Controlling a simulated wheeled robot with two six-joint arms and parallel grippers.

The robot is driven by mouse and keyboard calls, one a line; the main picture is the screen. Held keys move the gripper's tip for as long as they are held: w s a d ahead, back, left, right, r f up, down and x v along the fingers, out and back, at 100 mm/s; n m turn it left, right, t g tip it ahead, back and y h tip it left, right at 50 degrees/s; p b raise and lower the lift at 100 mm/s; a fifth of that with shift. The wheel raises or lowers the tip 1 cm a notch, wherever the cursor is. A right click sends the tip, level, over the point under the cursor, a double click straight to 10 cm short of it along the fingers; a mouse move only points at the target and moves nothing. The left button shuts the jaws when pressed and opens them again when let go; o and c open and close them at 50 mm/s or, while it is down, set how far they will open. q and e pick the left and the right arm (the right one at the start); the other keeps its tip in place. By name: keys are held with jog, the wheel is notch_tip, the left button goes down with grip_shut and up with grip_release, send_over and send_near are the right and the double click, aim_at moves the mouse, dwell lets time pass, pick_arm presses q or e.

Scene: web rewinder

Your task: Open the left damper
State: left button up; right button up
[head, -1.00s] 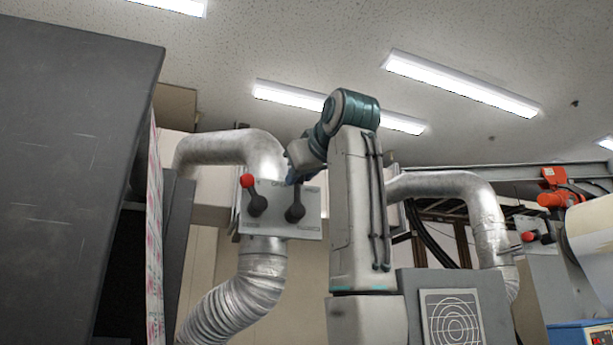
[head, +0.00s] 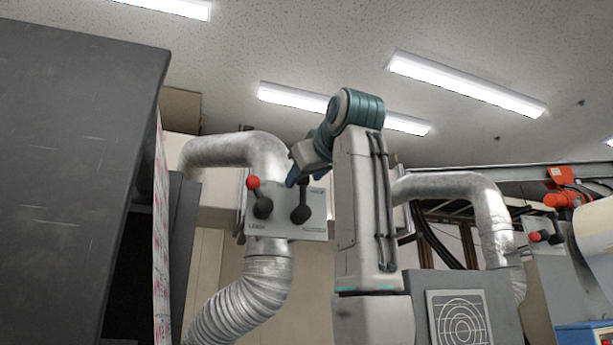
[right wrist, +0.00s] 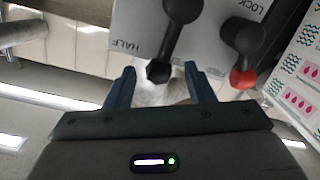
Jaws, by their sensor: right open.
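The left damper's light grey plate (head: 285,228) is on the silver duct at the left. It carries a lever with a red knob (head: 253,182) and, to its right, a lever with a black knob (head: 304,182). Both levers point up in the head view. My right gripper (head: 292,178) is at the plate's upper edge, close to the black knob. In the right wrist view my right gripper (right wrist: 161,80) is open, with the black knob (right wrist: 158,71) between its fingertips and a gap on each side. The red knob (right wrist: 243,78) is outside the fingers. My left gripper is out of view.
A large dark grey panel (head: 75,180) fills the left side. Another silver duct (head: 460,187) at the right has a plate with a red-knobbed lever (head: 535,237). A printed sheet (right wrist: 298,75) is close to the right in the right wrist view.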

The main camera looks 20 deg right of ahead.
jog(key=s+b, duration=0.5)
jog(key=s, duration=0.5)
jog(key=shift+s+r, duration=0.25)
jog(key=shift+a, duration=0.1)
